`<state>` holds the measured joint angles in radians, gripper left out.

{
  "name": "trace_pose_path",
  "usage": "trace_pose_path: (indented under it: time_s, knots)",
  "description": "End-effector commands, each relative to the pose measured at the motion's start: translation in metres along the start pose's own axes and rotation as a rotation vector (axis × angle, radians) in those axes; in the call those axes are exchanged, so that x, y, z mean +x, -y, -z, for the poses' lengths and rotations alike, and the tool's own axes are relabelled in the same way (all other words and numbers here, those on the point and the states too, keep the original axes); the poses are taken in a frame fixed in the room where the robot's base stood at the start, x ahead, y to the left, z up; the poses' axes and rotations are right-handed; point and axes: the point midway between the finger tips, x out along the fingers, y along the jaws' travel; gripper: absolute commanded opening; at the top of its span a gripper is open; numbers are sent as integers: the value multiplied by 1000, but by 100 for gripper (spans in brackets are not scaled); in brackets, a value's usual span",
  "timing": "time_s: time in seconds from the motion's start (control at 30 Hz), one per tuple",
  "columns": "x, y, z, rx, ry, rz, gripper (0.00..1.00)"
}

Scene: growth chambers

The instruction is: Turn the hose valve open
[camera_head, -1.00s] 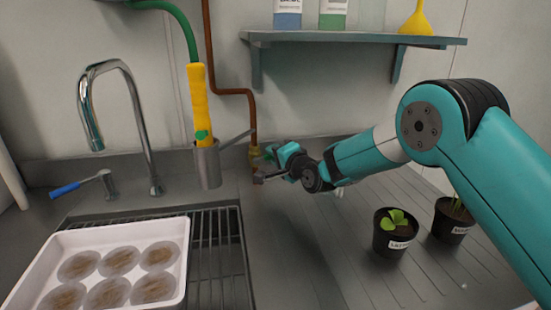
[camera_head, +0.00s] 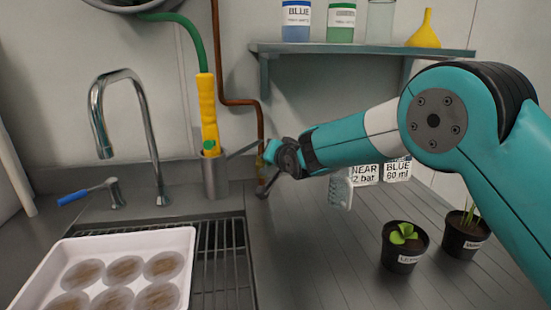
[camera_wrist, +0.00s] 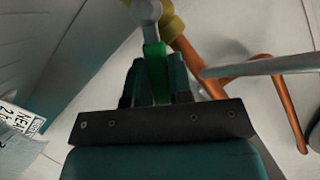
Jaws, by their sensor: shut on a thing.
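The hose valve is at the foot of a copper pipe (camera_head: 259,125) on the back wall. Its brass body (camera_head: 260,160) is mostly hidden behind my gripper (camera_head: 270,153) in the head view. In the wrist view, the green valve handle (camera_wrist: 154,68) sits between the two fingers of my gripper (camera_wrist: 155,78), which is shut on it. The handle joins a grey metal part (camera_wrist: 147,12) beside the brass fitting (camera_wrist: 171,25). The handle's exact angle to the pipe is hard to tell.
A yellow hose wand (camera_head: 208,110) stands in a grey holder (camera_head: 215,177) left of my gripper; its rod reaches toward the valve. A faucet (camera_head: 150,140) and a white tray (camera_head: 180,240) are further left. A shelf (camera_head: 365,48) is above.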

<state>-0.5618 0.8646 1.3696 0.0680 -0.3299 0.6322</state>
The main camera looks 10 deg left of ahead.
Motion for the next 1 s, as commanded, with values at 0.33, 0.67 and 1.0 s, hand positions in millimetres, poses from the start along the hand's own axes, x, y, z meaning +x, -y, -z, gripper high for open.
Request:
trace_pose_path:
  time_s: [0.33,0.67,1.0]
  knots:
    - [0,2,-1,-37,1,-16,0]
    - [0,2,-1,-36,1,-15,34]
    - [0,4,0,-36,0,-12,46]
